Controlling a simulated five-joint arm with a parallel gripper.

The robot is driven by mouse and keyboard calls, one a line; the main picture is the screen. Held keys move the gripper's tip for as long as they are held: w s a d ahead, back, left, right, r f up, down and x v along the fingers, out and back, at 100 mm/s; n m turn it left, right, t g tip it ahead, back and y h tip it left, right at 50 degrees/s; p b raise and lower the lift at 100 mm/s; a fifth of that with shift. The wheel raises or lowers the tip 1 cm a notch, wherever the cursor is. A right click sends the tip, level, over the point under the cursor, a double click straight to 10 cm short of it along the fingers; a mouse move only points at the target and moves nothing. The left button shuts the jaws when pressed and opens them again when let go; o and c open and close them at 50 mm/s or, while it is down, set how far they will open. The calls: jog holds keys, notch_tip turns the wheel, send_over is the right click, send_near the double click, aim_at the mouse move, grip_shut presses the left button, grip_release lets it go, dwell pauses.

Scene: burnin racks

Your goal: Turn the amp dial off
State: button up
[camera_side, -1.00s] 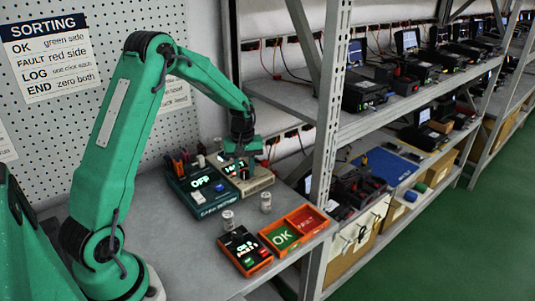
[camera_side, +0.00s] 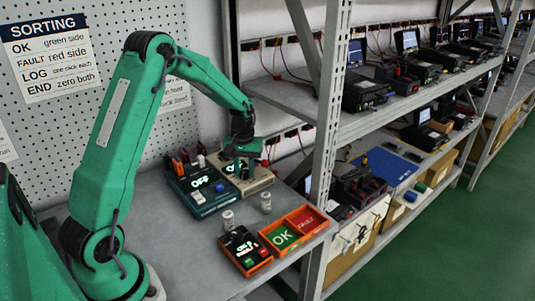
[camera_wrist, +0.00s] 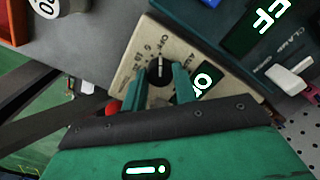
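The amp dial is a round black knob (camera_wrist: 160,72) on a beige box (camera_wrist: 203,62), seen in the wrist view with a white pointer mark and printed labels around it. My gripper (camera_wrist: 159,80) has one green finger on each side of the knob, with a gap showing, so it looks open; I cannot tell if either finger touches. The box's display (camera_wrist: 205,85) is partly hidden by a finger. In the side view my gripper (camera_side: 242,173) is down over the beige box (camera_side: 262,183) and hides the dial.
A teal clamp unit (camera_side: 203,205) showing OFF stands left of the beige box. Two small metal cylinders (camera_side: 228,218) stand in front. An orange-edged button box (camera_side: 245,262) and an orange tray (camera_side: 285,253) with OK and FAULT sections are nearer the front. A shelf post rises at right.

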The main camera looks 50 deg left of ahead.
aim_at(244, 171)
jog(key=o, duration=0.4)
jog(key=shift+o, duration=0.2)
jog(key=shift+r, duration=0.15)
jog(key=shift+r, duration=3.8)
